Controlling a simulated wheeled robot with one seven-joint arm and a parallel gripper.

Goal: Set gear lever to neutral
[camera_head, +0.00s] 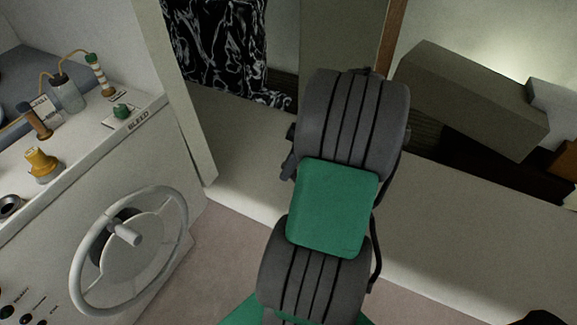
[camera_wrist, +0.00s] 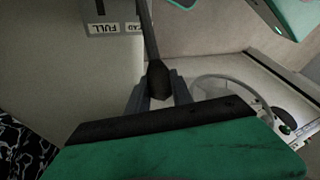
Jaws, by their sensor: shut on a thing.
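In the wrist view the gear lever is a grey rod (camera_wrist: 148,35) with a dark knob (camera_wrist: 158,80) at its near end. My gripper (camera_wrist: 159,92) is shut on this knob, one finger on each side. In the head view my arm hides the gripper and the lever.
A white console with a grey handwheel (camera_head: 78,262) stands at the left; the wheel (camera_wrist: 243,87) also shows in the wrist view. A grey-brown box (camera_head: 470,95) is at the right.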

